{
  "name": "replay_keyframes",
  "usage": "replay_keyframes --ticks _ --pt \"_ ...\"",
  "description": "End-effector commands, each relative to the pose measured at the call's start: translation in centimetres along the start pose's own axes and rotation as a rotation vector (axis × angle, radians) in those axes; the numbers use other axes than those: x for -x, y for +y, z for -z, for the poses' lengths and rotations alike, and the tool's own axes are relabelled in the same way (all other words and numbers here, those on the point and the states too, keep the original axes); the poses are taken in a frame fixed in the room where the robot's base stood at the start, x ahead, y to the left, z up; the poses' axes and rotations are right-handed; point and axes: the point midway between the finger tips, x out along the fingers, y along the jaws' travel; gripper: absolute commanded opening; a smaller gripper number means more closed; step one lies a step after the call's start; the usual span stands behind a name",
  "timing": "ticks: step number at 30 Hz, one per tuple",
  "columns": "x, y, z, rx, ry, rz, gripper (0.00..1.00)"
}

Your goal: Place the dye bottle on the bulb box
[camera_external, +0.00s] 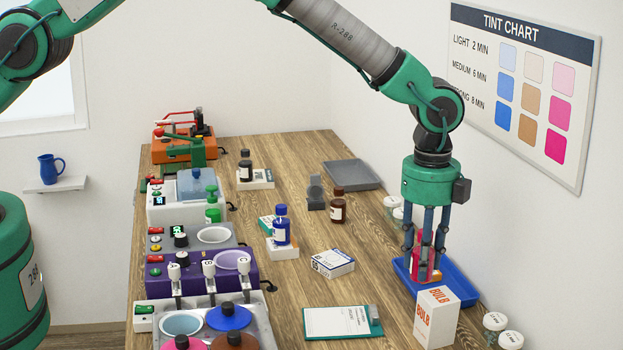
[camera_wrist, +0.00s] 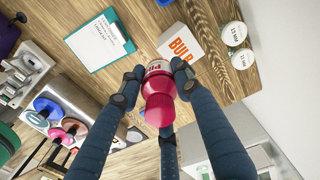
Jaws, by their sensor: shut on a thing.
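My gripper (camera_external: 424,266) has three blue-grey fingers and is shut on a pink dye bottle (camera_external: 428,242). In the wrist view the fingers close around the bottle (camera_wrist: 158,108), which has a pink cap and a partly hidden label. In the external view the bottle appears over the blue tray (camera_external: 463,288), behind the bulb box; its height above the tray is hard to tell. The bulb box (camera_external: 436,318) is white with orange lettering and stands upright at the table's right front. It also shows in the wrist view (camera_wrist: 181,47), just beyond the bottle. Nothing is seen on its top.
A clipboard (camera_external: 335,321) lies left of the bulb box. White-lidded jars (camera_external: 510,340) stand to its right. A small white carton (camera_external: 333,263), a blue bottle (camera_external: 281,228) and a brown bottle (camera_external: 338,207) stand mid-table. Machines line the left side.

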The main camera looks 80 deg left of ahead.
Motion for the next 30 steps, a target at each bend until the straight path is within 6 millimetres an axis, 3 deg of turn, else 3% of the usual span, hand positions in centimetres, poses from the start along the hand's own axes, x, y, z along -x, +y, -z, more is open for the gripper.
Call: replay_keyframes --ticks 12,30 --pt "-0.3 -3.6 1.2 0.000 0.000 0.001 0.04" --pt "-1.1 -3.8 1.3 0.000 0.000 0.000 0.04"
